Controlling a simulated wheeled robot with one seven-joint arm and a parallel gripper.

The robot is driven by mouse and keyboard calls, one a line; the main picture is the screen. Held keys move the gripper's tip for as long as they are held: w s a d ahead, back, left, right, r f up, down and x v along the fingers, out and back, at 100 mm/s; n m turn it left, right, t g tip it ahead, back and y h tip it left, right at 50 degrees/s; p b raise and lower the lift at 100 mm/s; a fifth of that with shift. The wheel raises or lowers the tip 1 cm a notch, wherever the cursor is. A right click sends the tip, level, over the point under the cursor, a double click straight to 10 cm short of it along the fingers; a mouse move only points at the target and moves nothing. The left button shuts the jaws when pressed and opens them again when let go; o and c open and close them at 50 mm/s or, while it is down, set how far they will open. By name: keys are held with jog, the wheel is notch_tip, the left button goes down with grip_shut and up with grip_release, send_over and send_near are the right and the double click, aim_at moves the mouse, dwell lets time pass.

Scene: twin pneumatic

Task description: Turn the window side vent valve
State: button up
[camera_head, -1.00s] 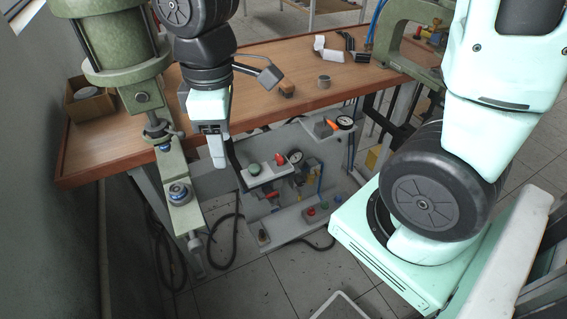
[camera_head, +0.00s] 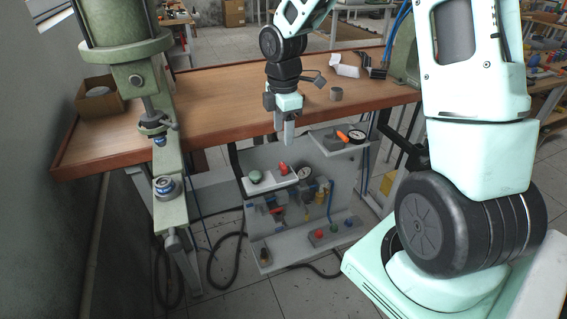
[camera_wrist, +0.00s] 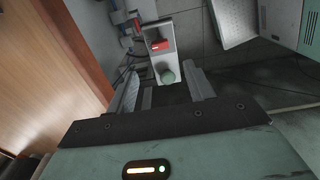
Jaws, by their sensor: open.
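A red lever handle (camera_head: 283,168) stands on the left pale ledge of the pneumatic panel, beside a green round knob (camera_head: 256,176). An orange lever (camera_head: 342,136) is on the right ledge, by a gauge. Another red handle (camera_head: 277,210) sits lower on the left. No label shows which is the window side vent valve. My gripper (camera_head: 286,138) points down above the left ledge, open and empty, apart from the levers. In the wrist view, the red lever (camera_wrist: 160,46) and green knob (camera_wrist: 168,76) appear beyond the open fingers (camera_wrist: 163,90).
The wooden bench (camera_head: 220,110) runs behind the panel. A green press (camera_head: 125,50) stands at the left, near the wall. A gauge (camera_head: 305,175) is close to the red lever. A black hose (camera_head: 228,262) hangs below.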

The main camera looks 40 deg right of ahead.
aim_at(283, 165)
notch_tip(283, 165, down, 11)
jog(key=shift+r+b, duration=0.1)
jog(key=shift+b, duration=0.4)
jog(key=c, duration=1)
